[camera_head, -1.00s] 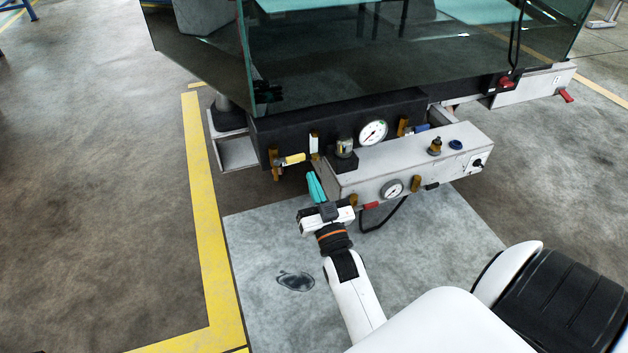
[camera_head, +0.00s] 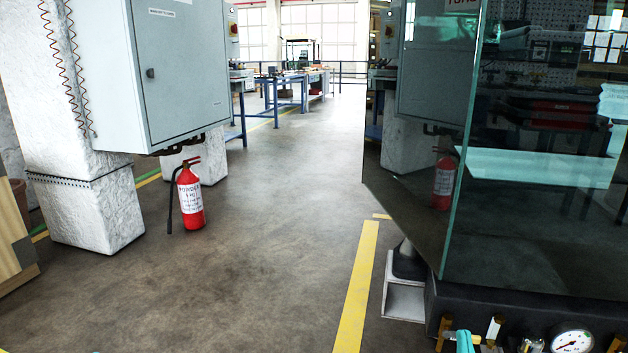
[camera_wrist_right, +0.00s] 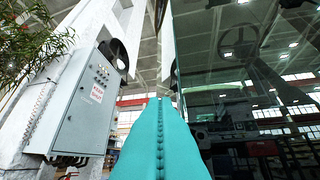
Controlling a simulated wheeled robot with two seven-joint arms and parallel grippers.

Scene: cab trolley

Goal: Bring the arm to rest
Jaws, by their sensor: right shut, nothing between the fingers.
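My right gripper (camera_head: 463,342) shows only as teal fingertips at the bottom edge of the head view, in front of the trolley's valves. In the right wrist view its two teal fingers (camera_wrist_right: 160,104) lie together, shut with nothing between them. They point up towards the ceiling, with the glass cab on their right. The rest of the right arm is outside the head view.
The glass cab (camera_head: 545,220) stands at the right, with a pressure gauge (camera_head: 571,341) below it. A red fire extinguisher (camera_head: 190,196) stands by a pillar under a grey cabinet (camera_head: 180,70). The floor between, with a yellow line (camera_head: 357,290), is clear.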

